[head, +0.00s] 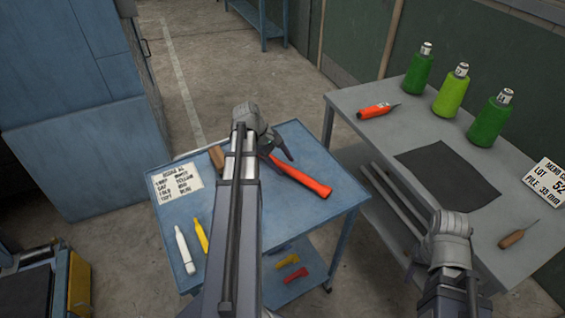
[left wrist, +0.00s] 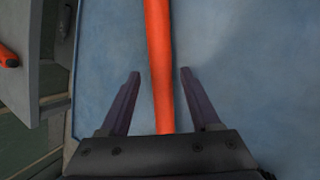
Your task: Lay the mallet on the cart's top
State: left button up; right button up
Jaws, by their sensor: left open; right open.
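The mallet's orange-red handle (head: 302,179) lies on the blue cart's top (head: 320,150). A brown wooden piece (head: 216,156) shows on the other side of my left arm; I cannot tell whether it is the mallet's head. My left gripper (head: 274,148) is open at the handle. In the left wrist view the handle (left wrist: 158,35) runs between the two open fingers (left wrist: 160,75), with no grip on it; the height gap is unclear. My right gripper (head: 418,240) is open and empty by the grey bench's near edge.
A label card (head: 177,181), a white bottle (head: 184,250) and a yellow tool (head: 202,236) are on the cart's left side. The grey bench (head: 370,145) holds green bottles (head: 417,70), an orange-handled tool (head: 374,111), a dark mat (head: 447,174) and an awl (head: 512,238).

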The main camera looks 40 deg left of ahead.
pick_arm(q)
jog(key=shift+r, duration=0.15)
jog(key=p+v, duration=1)
jog(key=v, duration=0.2)
jog(key=shift+p, duration=0.4)
jog(key=w+d+f+m+g, duration=0.1)
jog(key=d+m, duration=0.1)
jog(key=d, duration=0.4)
jog(key=w+d+m+g, duration=0.1)
jog(key=w+d+m, duration=0.15)
jog(key=d, duration=0.35)
jog(key=s+d+m+y, duration=0.2)
jog(key=s+d+m, duration=0.2)
jog(key=d+m, duration=0.4)
jog(key=s+d+f+m+g+y, duration=0.1)
jog(key=s+d+m+y, duration=0.2)
jog(key=d, duration=1.9)
jog(key=s+m, duration=0.1)
jog(key=m, duration=0.4)
jog(key=shift+d+f+m+g, duration=0.2)
jog(key=shift+d+m+g, duration=0.1)
jog(key=shift+d+m, duration=0.05)
jog(key=shift+s+f, duration=0.1)
jog(key=shift+s, duration=0.05)
